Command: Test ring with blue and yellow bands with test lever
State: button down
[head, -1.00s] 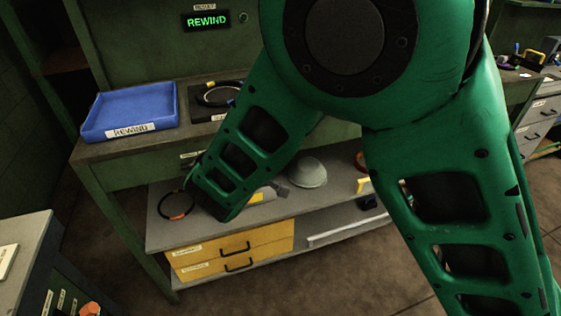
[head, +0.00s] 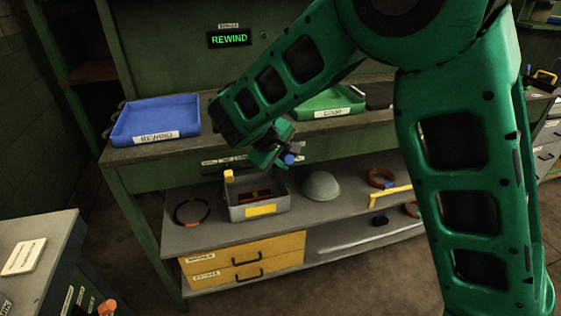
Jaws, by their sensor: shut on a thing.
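My gripper (head: 284,158) is in front of the bench edge, above the lower shelf. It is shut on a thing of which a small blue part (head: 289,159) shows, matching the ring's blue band. No yellow band can be made out; the jaws hide the rest. Below and left, a grey box (head: 278,203) with a yellow label stands on the shelf. A yellow knob (head: 228,176) stands up at its left back corner, apparently the test lever. My gripper is apart from the knob.
A blue tray (head: 123,135) marked REWIND and a green tray (head: 300,114) stand on the bench. A green-lit display (head: 229,39) reads REWIND. The shelf holds a black ring with an orange band (head: 191,211), a grey dome (head: 321,186) and a brown-orange ring (head: 380,177). Yellow drawers (head: 222,262) sit below.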

jog(key=shift+w+r, duration=0.2)
jog(key=shift+w, duration=0.05)
jog(key=c, duration=1.4)
grip_release()
jog(key=shift+f, duration=0.1)
jog(key=shift+s, duration=0.1)
jog(key=shift+a, duration=0.1)
jog(key=v, duration=1)
jog(key=shift+r, duration=0.3)
jog(key=shift+s, duration=0.1)
